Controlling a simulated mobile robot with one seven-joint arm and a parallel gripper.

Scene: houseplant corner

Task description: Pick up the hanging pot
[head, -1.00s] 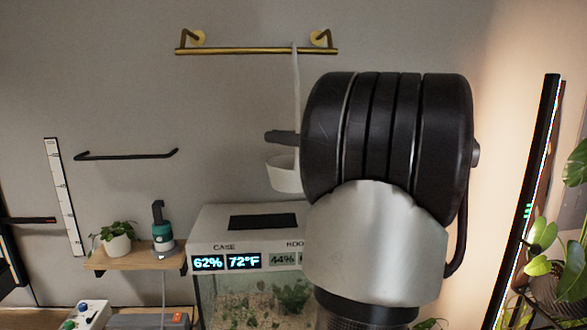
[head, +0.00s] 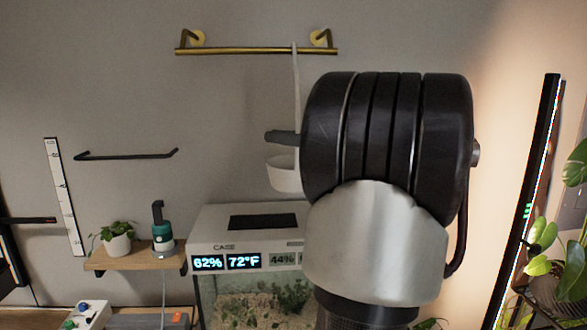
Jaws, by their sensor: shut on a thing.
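The white hanging pot (head: 283,178) is in the head view, left of my arm's dark wrist. Its white hanger (head: 296,82) runs up to the brass rail (head: 250,51) on the wall, and its top meets the rail. My gripper (head: 281,137) is just above the pot's rim, shut on the hanging pot at its hanger. The right part of the pot and the grip itself are hidden behind my wrist.
A glass case (head: 228,222) with a lid and displays stands below the pot. A wooden shelf (head: 105,264) at left holds a potted plant (head: 117,237) and a teal bottle (head: 162,232). A black bar (head: 125,155) is on the wall. A tall light (head: 530,190) stands at right.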

